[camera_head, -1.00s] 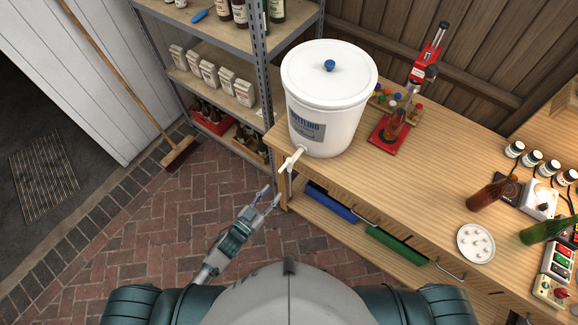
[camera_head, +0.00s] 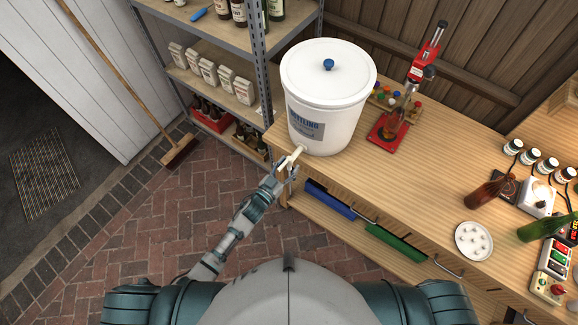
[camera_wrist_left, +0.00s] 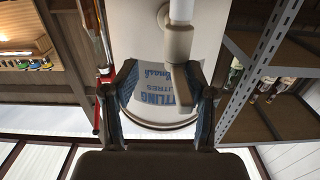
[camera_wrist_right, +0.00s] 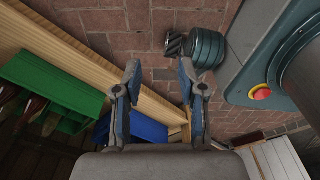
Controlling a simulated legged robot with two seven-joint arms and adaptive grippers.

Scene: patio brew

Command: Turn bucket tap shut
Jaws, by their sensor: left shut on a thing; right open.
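The white bucket (camera_head: 325,115) with a lid and blue knob stands on the wooden bench near its left corner. Its cream tap (camera_head: 294,158) sticks out over the bench edge. My left gripper (camera_head: 285,171) is at the tap and shut on it. In the left wrist view the tap body (camera_wrist_left: 178,42) shows just beyond the fingers (camera_wrist_left: 165,85), nearer the right finger. Whether the tap's lever stands open or shut is hard to tell. My right gripper (camera_wrist_right: 158,78) is open and empty in the right wrist view, and outside the head view.
A red capping stand (camera_head: 388,130) with a bottle stands right of the bucket. Metal shelving (camera_head: 262,75) is behind left. Blue (camera_head: 330,203) and green (camera_head: 395,246) crates lie under the bench top. A white plate (camera_head: 474,241) and bottles lie further right.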

